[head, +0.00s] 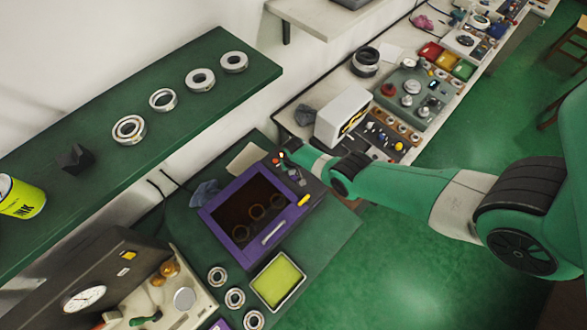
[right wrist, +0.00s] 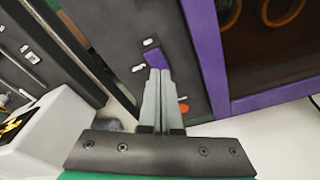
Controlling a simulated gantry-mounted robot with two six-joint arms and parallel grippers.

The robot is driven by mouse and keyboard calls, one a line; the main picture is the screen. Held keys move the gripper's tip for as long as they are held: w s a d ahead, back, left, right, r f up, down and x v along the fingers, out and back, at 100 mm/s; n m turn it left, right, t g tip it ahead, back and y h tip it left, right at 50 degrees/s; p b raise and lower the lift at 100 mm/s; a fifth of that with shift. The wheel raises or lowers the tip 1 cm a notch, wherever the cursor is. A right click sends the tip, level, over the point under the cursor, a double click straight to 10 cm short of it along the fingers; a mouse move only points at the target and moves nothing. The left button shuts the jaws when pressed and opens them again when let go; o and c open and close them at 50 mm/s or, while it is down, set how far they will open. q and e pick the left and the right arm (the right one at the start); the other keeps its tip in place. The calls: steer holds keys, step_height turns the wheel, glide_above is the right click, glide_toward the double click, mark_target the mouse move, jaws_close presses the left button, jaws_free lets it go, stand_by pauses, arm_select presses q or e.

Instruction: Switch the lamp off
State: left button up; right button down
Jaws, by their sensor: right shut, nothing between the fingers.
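My right gripper (head: 294,173) is over the dark control panel (head: 311,186) beside the purple-framed box (head: 237,240). In the right wrist view its grey fingers (right wrist: 158,72) are shut and empty, with their tips at a small purple switch piece (right wrist: 154,58). I cannot tell whether they touch it. An orange-red button (right wrist: 184,107) is just right of the fingers. The box's dark window (head: 238,205) shows several faint brownish rings. I cannot tell which part is the lamp or whether it is lit. My left gripper is not in view.
A white-cased device (head: 342,117) stands close behind my right wrist. A yellow-green tray (head: 277,281) and several bearing rings (head: 235,298) lie in front of the box. A green shelf (head: 110,165) with more rings overhangs at the left. Open green floor lies at the right.

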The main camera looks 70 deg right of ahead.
step_height(320, 180, up, 6)
steer(key=p, duration=0.5)
steer(key=shift+r, duration=0.1)
stand_by(0.4)
